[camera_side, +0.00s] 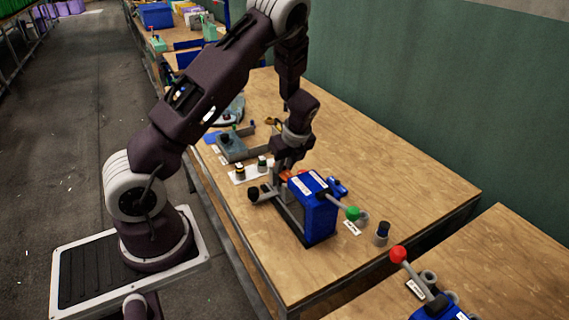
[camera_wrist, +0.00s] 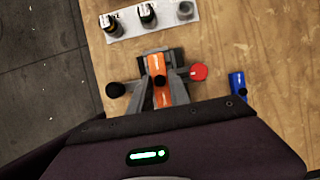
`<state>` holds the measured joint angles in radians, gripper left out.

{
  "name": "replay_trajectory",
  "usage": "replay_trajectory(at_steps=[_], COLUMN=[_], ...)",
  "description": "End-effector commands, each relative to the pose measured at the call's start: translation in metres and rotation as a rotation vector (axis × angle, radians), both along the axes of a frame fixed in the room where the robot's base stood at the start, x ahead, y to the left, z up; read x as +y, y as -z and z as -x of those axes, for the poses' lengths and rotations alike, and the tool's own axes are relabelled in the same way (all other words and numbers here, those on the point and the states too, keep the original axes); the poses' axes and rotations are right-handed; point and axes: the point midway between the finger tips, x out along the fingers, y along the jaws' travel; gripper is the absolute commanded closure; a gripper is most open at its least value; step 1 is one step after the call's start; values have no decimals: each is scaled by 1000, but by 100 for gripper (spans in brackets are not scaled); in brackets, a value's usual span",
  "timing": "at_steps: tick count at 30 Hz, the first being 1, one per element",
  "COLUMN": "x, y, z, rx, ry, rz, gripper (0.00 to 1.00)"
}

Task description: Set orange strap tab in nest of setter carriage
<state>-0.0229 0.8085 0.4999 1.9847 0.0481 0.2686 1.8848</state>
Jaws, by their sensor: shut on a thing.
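The orange strap tab (camera_wrist: 161,93) shows in the wrist view as an orange strip with a dark round spot at its middle. In the side view only a bit of orange (camera_side: 286,176) shows below my gripper (camera_side: 283,170). My gripper is shut on the strap tab and points down at the press. The grey setter carriage (camera_wrist: 178,82) surrounds the strip in the wrist view, with a black knob (camera_wrist: 115,90) at its left. The blue press body (camera_side: 318,217) stands right beside the gripper. The nest is hidden, and I cannot tell whether the tab touches it.
A green-balled lever (camera_side: 352,212) sticks out right of the press. Dark-capped pieces stand on a white strip (camera_wrist: 128,24). A grey fixture (camera_side: 239,151) stands behind.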

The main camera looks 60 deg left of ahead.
Motion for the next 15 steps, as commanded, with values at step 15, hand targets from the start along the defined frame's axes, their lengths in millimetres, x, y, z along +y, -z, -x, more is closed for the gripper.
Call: replay_trajectory(at_steps=[15], x=[0], y=[7], z=[0], rx=[-1], ry=[-1], rz=[0], gripper=[69])
